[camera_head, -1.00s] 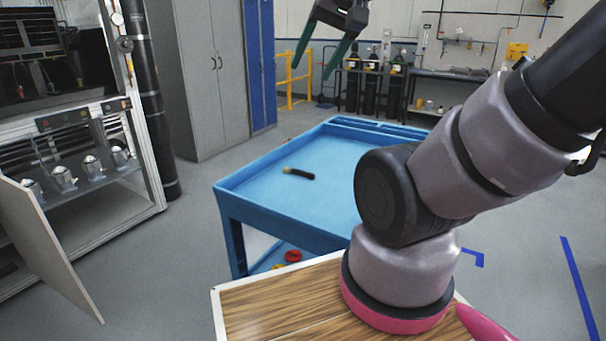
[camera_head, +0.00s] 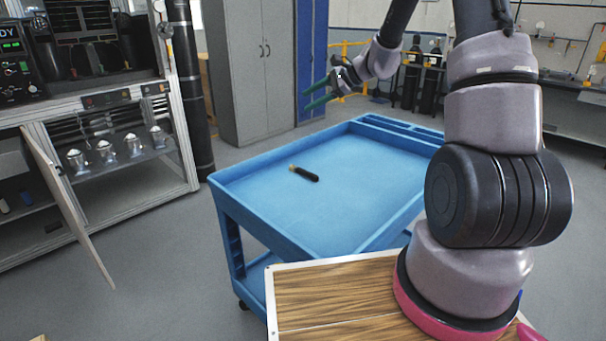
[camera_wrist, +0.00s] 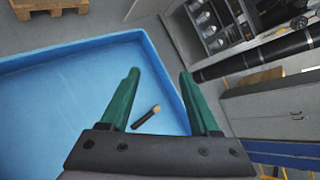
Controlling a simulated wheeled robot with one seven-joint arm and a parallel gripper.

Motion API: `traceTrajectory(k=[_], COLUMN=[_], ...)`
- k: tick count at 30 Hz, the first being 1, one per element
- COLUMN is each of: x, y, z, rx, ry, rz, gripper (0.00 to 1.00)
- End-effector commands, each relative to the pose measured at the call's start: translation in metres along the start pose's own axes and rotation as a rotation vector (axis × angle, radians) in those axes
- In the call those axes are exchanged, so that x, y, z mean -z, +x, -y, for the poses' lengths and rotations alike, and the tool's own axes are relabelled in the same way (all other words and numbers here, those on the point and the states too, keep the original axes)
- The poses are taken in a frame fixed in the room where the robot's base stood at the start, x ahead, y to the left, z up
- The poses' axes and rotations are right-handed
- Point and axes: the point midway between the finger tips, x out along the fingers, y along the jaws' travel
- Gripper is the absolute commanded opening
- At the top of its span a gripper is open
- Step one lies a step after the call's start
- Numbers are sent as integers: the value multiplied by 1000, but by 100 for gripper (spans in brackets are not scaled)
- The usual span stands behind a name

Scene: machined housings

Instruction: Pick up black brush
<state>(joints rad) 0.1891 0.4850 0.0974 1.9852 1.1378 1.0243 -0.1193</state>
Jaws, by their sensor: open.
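The black brush (camera_head: 304,173) lies on the top tray of a blue cart (camera_head: 262,208), with its tan end toward the upper left in the head view. My gripper (camera_head: 312,98) is in the air above and beyond the brush, with its green fingers apart and nothing between them. In the wrist view the brush (camera_wrist: 146,116) shows on the blue tray between my open fingers (camera_wrist: 160,76), well below them and not touching. Its tan end points to the upper right there.
The cart's raised rim (camera_head: 279,240) surrounds the tray, which is otherwise bare. A grey cabinet (camera_head: 255,70) stands behind the cart. A machine with an open door (camera_head: 68,205) is at the left, with several silver parts on its shelf.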

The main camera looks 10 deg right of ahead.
Motion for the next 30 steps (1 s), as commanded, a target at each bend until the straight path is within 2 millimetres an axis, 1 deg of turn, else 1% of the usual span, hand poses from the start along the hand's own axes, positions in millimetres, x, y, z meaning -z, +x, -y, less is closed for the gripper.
traceTrajectory(k=[1, 5, 6, 7, 8, 9, 11, 12, 15, 18, 21, 24, 30], x=[28, 93, 114, 130, 147, 169, 200, 219, 261, 289, 306, 313, 318], y=[18, 57, 69, 78, 86, 96, 111, 119, 136, 148, 154, 162, 192], z=[0, 3, 0, -2, -5, -10, -20, -26, -44, -60, -69, -70, -59], rx=[26, 118, 147, 170, 193, 223, 268, 296, 357, 402, 430, 440, 440], ry=[80, 277, 339, 385, 431, 489, 574, 624, 736, 812, 854, 871, 872], rz=[15, 47, 54, 57, 60, 61, 62, 61, 55, 47, 41, 39, 38], gripper=[62, 62, 62, 62, 62, 62, 62, 62, 62, 62, 62, 62, 62])
